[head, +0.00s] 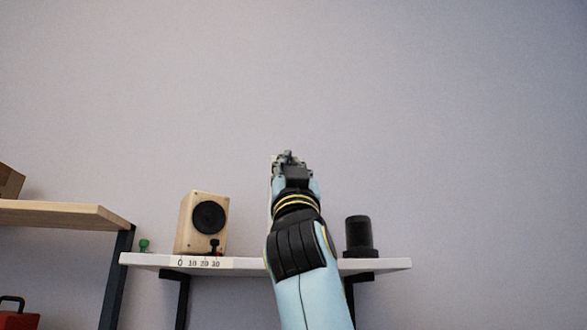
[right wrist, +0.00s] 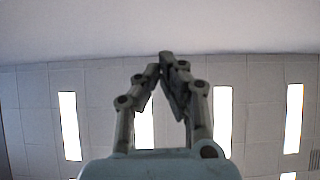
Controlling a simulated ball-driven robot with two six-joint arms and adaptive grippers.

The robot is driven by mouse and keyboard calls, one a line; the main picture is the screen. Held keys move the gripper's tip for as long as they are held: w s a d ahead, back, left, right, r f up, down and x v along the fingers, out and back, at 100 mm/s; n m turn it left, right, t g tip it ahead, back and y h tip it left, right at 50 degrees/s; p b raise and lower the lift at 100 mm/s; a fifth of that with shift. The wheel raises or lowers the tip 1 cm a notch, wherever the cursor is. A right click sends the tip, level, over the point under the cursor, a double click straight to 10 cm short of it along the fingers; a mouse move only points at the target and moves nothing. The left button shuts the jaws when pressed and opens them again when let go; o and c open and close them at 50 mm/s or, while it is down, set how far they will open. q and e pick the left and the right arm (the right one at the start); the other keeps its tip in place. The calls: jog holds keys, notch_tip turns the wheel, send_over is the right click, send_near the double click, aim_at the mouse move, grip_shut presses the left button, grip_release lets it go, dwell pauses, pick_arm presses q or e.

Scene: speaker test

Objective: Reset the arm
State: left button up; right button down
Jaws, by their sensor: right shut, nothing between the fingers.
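My right arm (head: 300,250) rises from the bottom of the head view, in front of the white shelf. My right gripper (head: 287,155) is at its top end, raised above the shelf against the bare wall. In the right wrist view the gripper (right wrist: 160,62) has its fingertips together with nothing between them, against a ceiling with bright light panels. A wooden speaker (head: 187,222) with a black cone stands on the shelf left of the arm. My left gripper is in neither view.
The white shelf (head: 390,263) carries a number scale (head: 198,263), a small red and black piece (head: 215,248), a green knob (head: 144,245) and a black cylinder (head: 358,236). A wooden shelf (head: 60,215) is at left, with a red box (head: 18,318) below. The wall above is clear.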

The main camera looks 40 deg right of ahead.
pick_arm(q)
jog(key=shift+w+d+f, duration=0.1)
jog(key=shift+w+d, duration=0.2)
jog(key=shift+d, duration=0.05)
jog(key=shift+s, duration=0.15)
